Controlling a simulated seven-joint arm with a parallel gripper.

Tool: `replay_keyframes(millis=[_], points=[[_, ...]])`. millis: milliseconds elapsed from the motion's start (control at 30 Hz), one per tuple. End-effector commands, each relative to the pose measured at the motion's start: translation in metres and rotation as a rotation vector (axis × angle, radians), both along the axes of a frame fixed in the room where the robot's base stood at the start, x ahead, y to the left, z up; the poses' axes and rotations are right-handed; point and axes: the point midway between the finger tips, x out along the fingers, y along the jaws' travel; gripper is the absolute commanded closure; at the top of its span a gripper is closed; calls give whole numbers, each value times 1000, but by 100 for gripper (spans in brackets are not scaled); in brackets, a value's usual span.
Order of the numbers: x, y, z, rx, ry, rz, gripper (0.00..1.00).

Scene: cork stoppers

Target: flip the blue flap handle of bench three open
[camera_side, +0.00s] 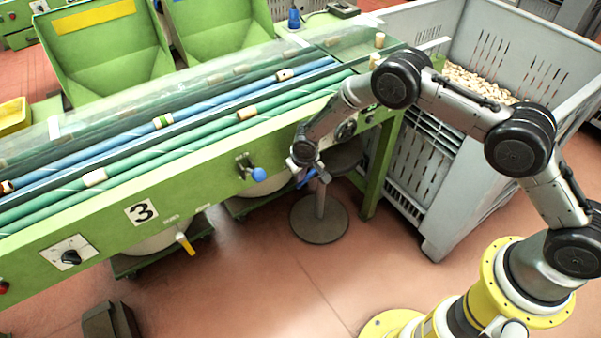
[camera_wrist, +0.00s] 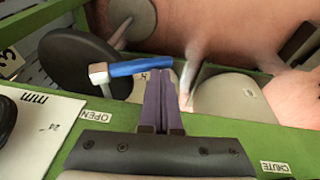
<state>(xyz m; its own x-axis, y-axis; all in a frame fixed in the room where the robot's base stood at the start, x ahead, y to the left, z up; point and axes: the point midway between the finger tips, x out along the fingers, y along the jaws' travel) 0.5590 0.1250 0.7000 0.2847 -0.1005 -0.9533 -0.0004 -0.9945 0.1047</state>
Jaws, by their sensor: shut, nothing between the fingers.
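The blue flap handle (camera_side: 306,178) shows low at the bench front in the side view, partly hidden by my gripper (camera_side: 321,174). In the wrist view the blue handle (camera_wrist: 138,67) lies crosswise, with a pale metal end at its left. An OPEN label (camera_wrist: 97,116) is below that end, and a CHUTE label (camera_wrist: 275,167) is at the lower right. My gripper (camera_wrist: 163,76) is shut and empty, with its fingertips at the right end of the handle. I cannot tell whether they touch it.
A blue ball knob (camera_side: 259,173) and a yellow handle (camera_side: 186,243) stick out from the bench front. A round stool (camera_side: 319,220) stands below my gripper. A grey crate (camera_side: 440,190) of corks is at the right. The floor in front is mostly clear.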

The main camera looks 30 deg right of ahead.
Motion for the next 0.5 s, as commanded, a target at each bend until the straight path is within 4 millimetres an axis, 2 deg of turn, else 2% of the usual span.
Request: replay_keyframes(millis=[400,500], points=[[-1,1,-24,-285,1,4,100],[-1,-3,-29,-287,1,-2,100]])
